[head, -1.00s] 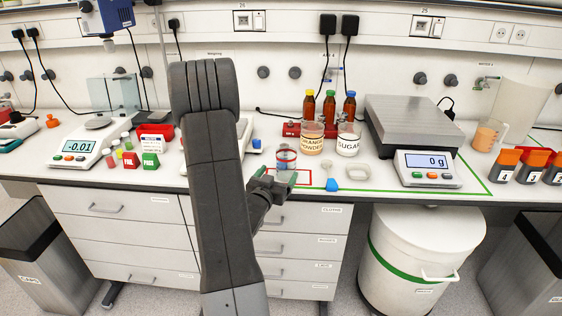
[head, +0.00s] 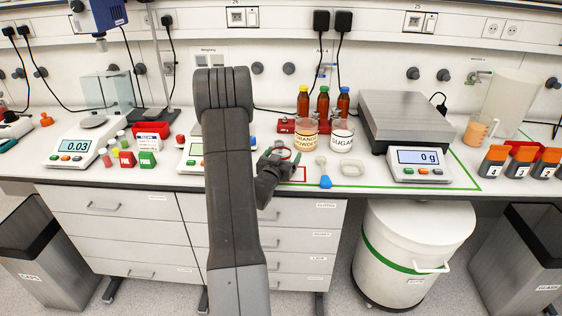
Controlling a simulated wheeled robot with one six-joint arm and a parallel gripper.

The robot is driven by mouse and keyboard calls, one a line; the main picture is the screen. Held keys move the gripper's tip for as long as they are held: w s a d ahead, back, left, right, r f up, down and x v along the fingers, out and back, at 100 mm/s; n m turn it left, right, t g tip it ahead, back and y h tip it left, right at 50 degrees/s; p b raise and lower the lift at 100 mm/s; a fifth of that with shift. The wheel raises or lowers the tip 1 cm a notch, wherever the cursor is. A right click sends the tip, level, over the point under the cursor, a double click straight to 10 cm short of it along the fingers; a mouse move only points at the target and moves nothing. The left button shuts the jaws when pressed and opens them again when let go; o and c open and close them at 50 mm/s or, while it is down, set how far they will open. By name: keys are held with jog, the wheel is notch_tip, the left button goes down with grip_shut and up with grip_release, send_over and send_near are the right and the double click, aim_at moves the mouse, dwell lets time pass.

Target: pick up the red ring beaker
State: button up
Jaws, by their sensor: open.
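The red ring beaker (head: 281,147) stands on the bench, left of the orange powder jar (head: 306,135). Only its upper part shows in the head view; my gripper hides the rest. My gripper (head: 280,160) is open, at the near side of the beaker, with its fingers pointing toward it. I cannot tell whether the fingers are on either side of the beaker or touching it.
A sugar jar (head: 342,136) and capped bottles (head: 323,103) stand behind to the right. A large scale (head: 418,157) stands further right. My arm hides part of a smaller scale (head: 192,157).

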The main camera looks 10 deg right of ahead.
jog(key=c, duration=1.1)
jog(key=shift+r, duration=0.15)
